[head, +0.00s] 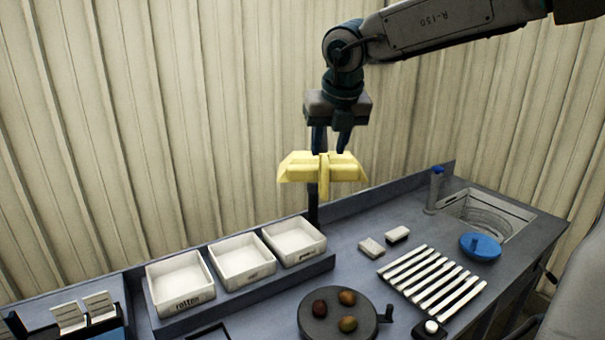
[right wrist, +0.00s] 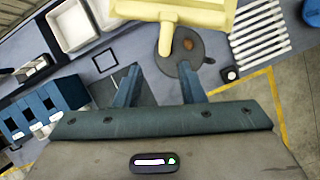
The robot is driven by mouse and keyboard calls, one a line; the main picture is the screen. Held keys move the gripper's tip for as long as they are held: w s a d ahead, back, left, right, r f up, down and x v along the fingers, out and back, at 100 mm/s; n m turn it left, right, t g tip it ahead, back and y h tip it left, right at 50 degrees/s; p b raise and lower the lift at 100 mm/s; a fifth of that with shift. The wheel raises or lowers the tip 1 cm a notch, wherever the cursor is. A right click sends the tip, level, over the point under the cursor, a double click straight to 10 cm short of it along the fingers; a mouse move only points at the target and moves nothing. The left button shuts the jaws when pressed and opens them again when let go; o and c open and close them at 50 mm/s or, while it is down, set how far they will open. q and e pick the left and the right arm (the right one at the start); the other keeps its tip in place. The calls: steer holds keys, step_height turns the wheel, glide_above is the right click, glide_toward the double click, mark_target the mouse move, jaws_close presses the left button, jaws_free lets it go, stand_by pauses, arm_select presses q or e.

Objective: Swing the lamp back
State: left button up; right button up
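The lamp (head: 322,170) is a yellow head with a short handle, on a dark post at the back of the bench. My right gripper (head: 331,146) is just above the lamp in the head view, pointing down. In the right wrist view its fingers (right wrist: 158,82) are spread with nothing between them, and the handle lies just beyond their tips. My left gripper is in neither view.
Several white trays (head: 240,259) stand on the left of the bench. A ribbed wall stands behind.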

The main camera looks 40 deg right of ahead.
mark_target(325, 180)
steer(key=b+x, duration=0.2)
steer(key=x, duration=0.1)
steer(key=s+b+x, duration=0.1)
steer(key=b+x, duration=0.1)
steer(key=shift+d+f, duration=0.1)
steer(key=shift+d, duration=0.1)
steer(key=p+x, duration=0.1)
steer(key=x, duration=0.1)
steer(key=p+x, duration=0.1)
steer(key=x, duration=0.2)
steer(key=shift+w+r, duration=0.2)
steer(key=shift+w, duration=0.1)
steer(key=shift+d+f, duration=0.2)
steer(key=shift+f, duration=0.25)
steer(key=shift+a, duration=0.1)
steer(key=c, duration=0.4)
jaws_close()
